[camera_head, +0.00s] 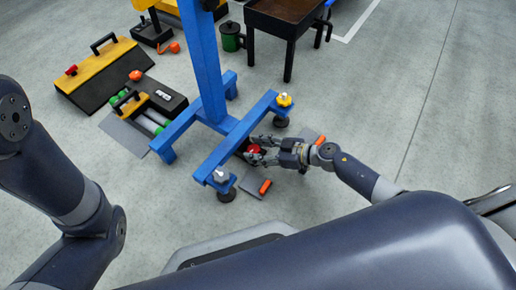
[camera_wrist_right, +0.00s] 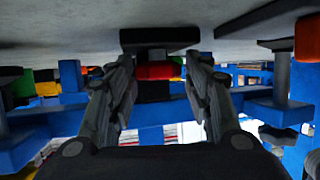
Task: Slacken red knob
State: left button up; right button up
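A red knob (camera_head: 254,149) sits low at the blue stand's foot frame, between its yellow-knobbed and white-knobbed ends. My right gripper (camera_head: 258,150) reaches in from the right, its fingers at the red knob and partly covering it. In the right wrist view the red knob (camera_wrist_right: 156,72) lies ahead, between the two spread fingertips, with dark parts above and below it. The fingers (camera_wrist_right: 160,75) look open, one on each side of it; contact cannot be made out. My left arm shows at the left, but its gripper is out of view.
The blue stand (camera_head: 207,60) has a yellow knob (camera_head: 284,99) and a white knob (camera_head: 221,174) on dark feet. Orange-ended grey plates (camera_head: 253,187) lie close by. Yellow-black boxes (camera_head: 105,72) stand at the left, a dark table (camera_head: 285,15) behind. Floor at the right is clear.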

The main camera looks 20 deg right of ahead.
jog(key=shift+d, duration=0.1)
jog(key=v, duration=1.2)
jog(key=shift+r, duration=0.1)
